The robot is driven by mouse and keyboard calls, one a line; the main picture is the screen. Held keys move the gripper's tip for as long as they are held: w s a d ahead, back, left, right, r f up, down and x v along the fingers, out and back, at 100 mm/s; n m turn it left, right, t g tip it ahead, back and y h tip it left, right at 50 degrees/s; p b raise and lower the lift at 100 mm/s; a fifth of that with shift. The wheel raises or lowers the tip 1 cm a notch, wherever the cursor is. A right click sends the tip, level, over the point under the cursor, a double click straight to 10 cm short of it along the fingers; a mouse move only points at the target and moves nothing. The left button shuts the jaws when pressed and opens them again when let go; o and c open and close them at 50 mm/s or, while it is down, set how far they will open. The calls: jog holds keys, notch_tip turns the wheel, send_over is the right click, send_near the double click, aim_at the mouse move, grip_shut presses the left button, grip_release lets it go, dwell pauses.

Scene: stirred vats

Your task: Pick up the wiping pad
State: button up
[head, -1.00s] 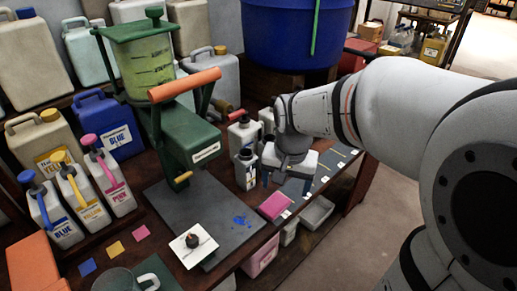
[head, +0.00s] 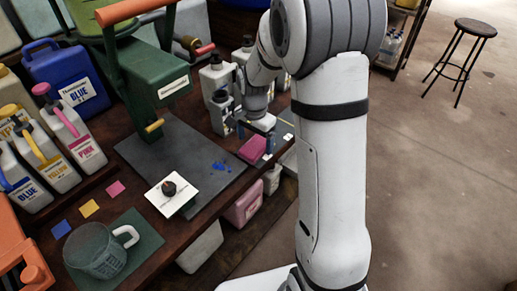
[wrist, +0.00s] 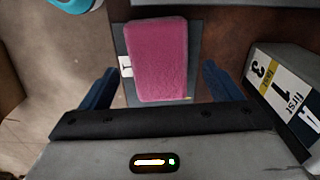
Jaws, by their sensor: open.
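The wiping pad is a pink rectangular block (head: 253,148) near the front edge of the bench, right of the grey mat. In the wrist view the pad (wrist: 157,60) lies on a dark strip with a white label beside it. My gripper (head: 256,134) is just above and beside the pad in the head view. In the wrist view my gripper (wrist: 158,78) has its two blue fingers apart, one on each side of the pad's near part, with nothing held. The exact height gap is hard to tell.
Grey-white bottles (head: 217,90) stand behind my gripper. A blue smudge (head: 221,167) marks the grey mat (head: 165,150). A white card with a knob (head: 172,195) and a grey mug (head: 95,250) are nearer.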

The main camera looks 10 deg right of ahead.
aim_at(255, 145)
jog(key=shift+f, duration=0.9)
jog(key=shift+c, duration=0.3)
jog(key=c, duration=1)
notch_tip(255, 145, up, 10)
jog(key=p, duration=0.1)
jog(key=o, duration=0.4)
jog(key=shift+c, duration=1.7)
